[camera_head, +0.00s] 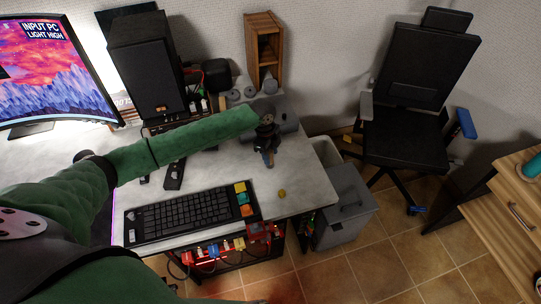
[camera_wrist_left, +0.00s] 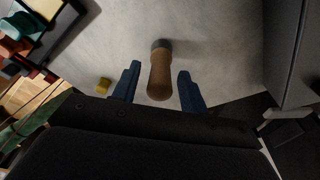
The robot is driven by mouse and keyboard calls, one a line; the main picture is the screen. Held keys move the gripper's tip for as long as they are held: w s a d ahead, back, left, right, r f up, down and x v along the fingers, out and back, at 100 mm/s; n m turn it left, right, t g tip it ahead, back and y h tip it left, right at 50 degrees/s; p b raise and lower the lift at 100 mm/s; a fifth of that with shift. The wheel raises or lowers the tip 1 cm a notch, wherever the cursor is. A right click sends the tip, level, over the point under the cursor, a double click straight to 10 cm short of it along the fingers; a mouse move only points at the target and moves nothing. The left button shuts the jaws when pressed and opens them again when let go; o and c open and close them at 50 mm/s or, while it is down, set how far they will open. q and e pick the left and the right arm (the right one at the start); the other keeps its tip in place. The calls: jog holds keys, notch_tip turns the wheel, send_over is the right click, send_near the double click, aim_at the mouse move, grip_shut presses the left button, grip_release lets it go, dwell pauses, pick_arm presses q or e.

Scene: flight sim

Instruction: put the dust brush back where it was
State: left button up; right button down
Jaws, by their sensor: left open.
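The dust brush (camera_wrist_left: 160,78) shows in the left wrist view as a brown wooden handle with a grey end, at the pale desk top. Its bristles are not clearly seen. My left gripper (camera_wrist_left: 157,84) is open, with one blue finger on each side of the handle and a gap on both sides. In the head view my left gripper (camera_head: 268,158) is low over the right part of the desk, and the brush is largely hidden by it. My right gripper is not in view.
A keyboard (camera_head: 185,213) and a small yellow thing (camera_head: 282,194) are on the desk (camera_head: 310,188). A black speaker (camera_head: 147,65) and a wooden holder (camera_head: 264,48) stand at the back. A grey bin (camera_head: 345,208) and a black chair (camera_head: 410,100) are to the right.

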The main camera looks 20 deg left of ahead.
pick_arm(q)
jog(key=shift+w+a+r, duration=0.1)
jog(key=shift+r, duration=0.5)
notch_tip(320, 180, up, 10)
jog(key=a+b, duration=0.1)
jog(key=b, duration=0.2)
jog(key=shift+a, duration=0.2)
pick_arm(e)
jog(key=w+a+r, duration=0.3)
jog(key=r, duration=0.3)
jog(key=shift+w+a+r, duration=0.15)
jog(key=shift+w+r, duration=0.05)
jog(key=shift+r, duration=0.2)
pick_arm(q)
jog(key=shift+f, duration=0.1)
